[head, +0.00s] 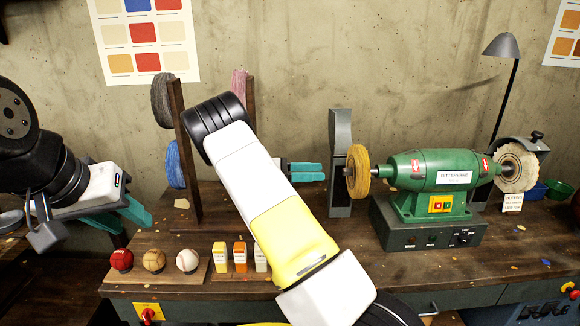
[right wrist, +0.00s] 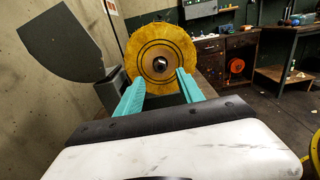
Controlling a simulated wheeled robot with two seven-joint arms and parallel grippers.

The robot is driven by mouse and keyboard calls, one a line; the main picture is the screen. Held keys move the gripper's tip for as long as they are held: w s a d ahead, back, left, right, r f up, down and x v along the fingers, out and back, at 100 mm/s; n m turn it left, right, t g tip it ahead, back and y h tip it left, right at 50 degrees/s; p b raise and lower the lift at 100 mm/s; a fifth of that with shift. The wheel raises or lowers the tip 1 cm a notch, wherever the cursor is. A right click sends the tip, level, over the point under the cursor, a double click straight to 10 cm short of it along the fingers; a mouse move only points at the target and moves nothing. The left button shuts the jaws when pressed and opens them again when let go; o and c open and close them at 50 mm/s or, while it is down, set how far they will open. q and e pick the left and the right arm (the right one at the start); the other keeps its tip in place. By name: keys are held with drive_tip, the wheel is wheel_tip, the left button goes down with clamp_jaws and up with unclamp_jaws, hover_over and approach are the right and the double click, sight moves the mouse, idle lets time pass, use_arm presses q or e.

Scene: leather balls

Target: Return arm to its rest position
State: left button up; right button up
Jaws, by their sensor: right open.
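My right arm (head: 255,180) comes in from the bottom middle, bends at its black elbow and reaches behind itself to the right. My right gripper (head: 308,172) points right at the yellow buffing wheel (head: 358,172). In the right wrist view its teal fingers (right wrist: 160,92) are apart with nothing between them. The yellow wheel (right wrist: 160,42) stands beyond the fingertips there. My left gripper (head: 135,215) hangs at the left, angled down to the right, over the bench's left end. I see no object in it; its finger gap is unclear.
The green grinder (head: 435,178) stands right of the arm, with a grey guard (head: 340,160) beside the wheel. A wooden rack (head: 185,150) stands behind the elbow. Red, tan and white balls (head: 187,260) and small boxes (head: 240,257) line the bench's (head: 400,265) front.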

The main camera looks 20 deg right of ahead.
drive_tip(key=s+r+m+y, duration=0.2)
drive_tip(key=s+m+y, duration=0.4)
drive_tip(key=s+y, duration=0.5)
drive_tip(key=s+a+r+m+t+y, duration=0.4)
drive_tip(key=s+a+r+t, duration=0.1)
drive_tip(key=s+a, duration=0.2)
drive_tip(key=s+a+r+m+t+y, duration=0.4)
drive_tip(key=s+a+t, duration=0.1)
drive_tip(key=s, duration=0.5)
drive_tip(key=shift+a+r+m+y, duration=0.35)
drive_tip(key=shift+a+m+y, duration=0.05)
drive_tip(key=shift+a, duration=0.5)
